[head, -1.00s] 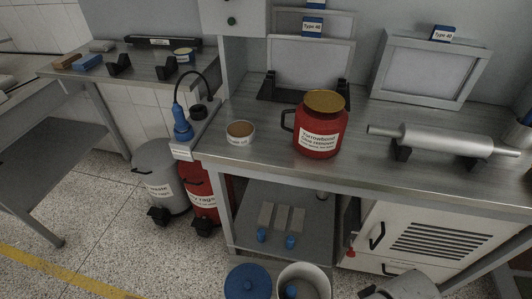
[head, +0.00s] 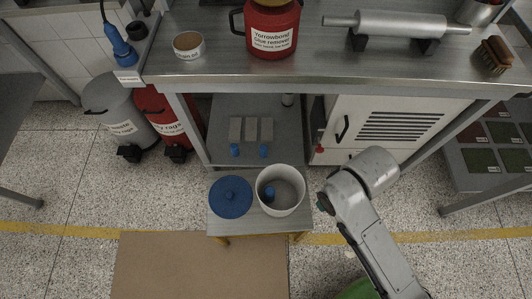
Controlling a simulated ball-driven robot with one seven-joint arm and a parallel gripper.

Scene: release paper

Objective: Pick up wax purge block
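No thing is clearly marked as the wax purge block. Several pale grey-beige blocks (head: 252,130) stand side by side on the lower shelf under the bench, and I cannot tell whether one of them is it. Two small blue cylinders (head: 264,151) sit in front of them. A white bucket (head: 296,204) on a low stand holds a small blue object (head: 269,194); its shape is hard to make out. My grey arm rises from the bottom right, beside the bucket. My gripper does not show.
A blue round lid (head: 230,197) lies beside the bucket. The bench (head: 215,72) carries a red glue-remover pot (head: 271,32), a roller (head: 395,23) and a brush (head: 493,55). Grey and red bins (head: 121,112) stand left. A brown mat (head: 200,265) lies on the open floor in front.

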